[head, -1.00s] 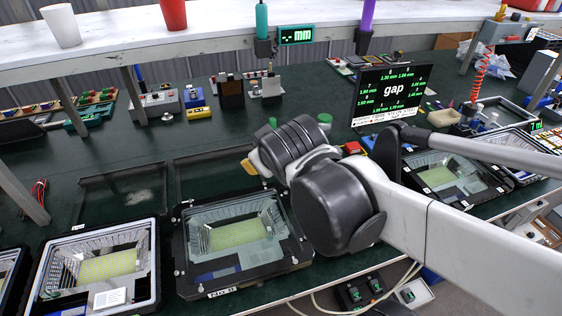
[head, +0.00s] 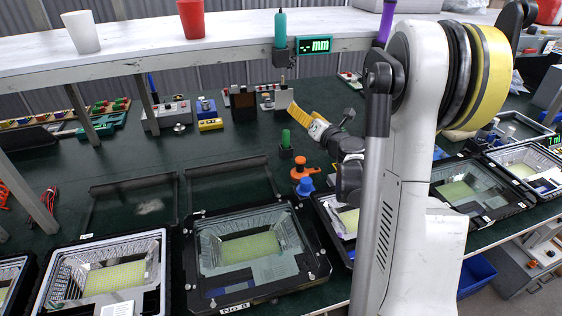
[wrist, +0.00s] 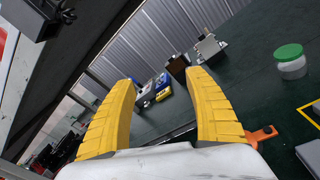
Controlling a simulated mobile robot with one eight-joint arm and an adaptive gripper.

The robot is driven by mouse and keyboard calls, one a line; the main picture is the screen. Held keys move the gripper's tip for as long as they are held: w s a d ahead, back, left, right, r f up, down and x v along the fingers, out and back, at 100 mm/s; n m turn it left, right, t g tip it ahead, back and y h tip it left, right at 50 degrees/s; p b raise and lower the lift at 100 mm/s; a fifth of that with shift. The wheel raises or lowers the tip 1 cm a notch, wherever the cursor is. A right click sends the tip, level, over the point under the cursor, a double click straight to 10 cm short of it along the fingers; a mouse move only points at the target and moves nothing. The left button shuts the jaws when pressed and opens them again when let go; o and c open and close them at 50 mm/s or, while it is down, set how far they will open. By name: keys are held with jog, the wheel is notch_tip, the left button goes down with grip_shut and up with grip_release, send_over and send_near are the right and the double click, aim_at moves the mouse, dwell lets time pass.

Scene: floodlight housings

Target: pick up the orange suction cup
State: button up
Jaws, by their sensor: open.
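The orange suction cup (head: 303,170) stands on the dark green bench right of the middle in the head view, just behind a blue piece (head: 305,187). In the wrist view an orange part (wrist: 262,134), apparently the same cup, shows beside the right finger and is partly hidden by it. My gripper (head: 296,108) has yellow fingers and is above and behind the cup in the head view, apart from it. In the wrist view my gripper (wrist: 163,80) is open, with nothing between its fingers.
A green upright piece (head: 286,140) stands close behind the cup. Floodlight housings (head: 250,296) line the bench front. A green-lidded jar (wrist: 290,62) is at right in the wrist view. A white shelf (head: 150,55) with cups crosses the back.

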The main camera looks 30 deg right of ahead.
aim_at(301, 160)
jog(key=s+d+f+n+g+y, duration=0.15)
jog(key=f+n, duration=0.25)
jog(key=f, duration=0.6)
jog(key=s+d+f+n+g+y, duration=0.1)
jog(key=s+d+f+n+g, duration=0.2)
jog(key=f, duration=0.7)
jog(key=shift+n+t, duration=0.25)
jog(key=shift+n, duration=0.15)
jog(key=b+x, duration=0.1)
jog(key=x, duration=0.1)
jog(key=b+x, duration=0.1)
jog(key=x, duration=0.2)
jog(key=shift+w+a+f, duration=0.15)
jog(key=shift+w+a, duration=0.1)
jog(key=b+x, duration=0.2)
jog(key=x, duration=0.3)
jog(key=shift+w+a+b, duration=0.1)
jog(key=shift+w+b, duration=0.15)
jog(key=shift+b, duration=0.1)
jog(key=shift+r, duration=0.2)
jog(key=shift+c, duration=0.9)
grip_shut()
jog(key=shift+r, duration=0.1)
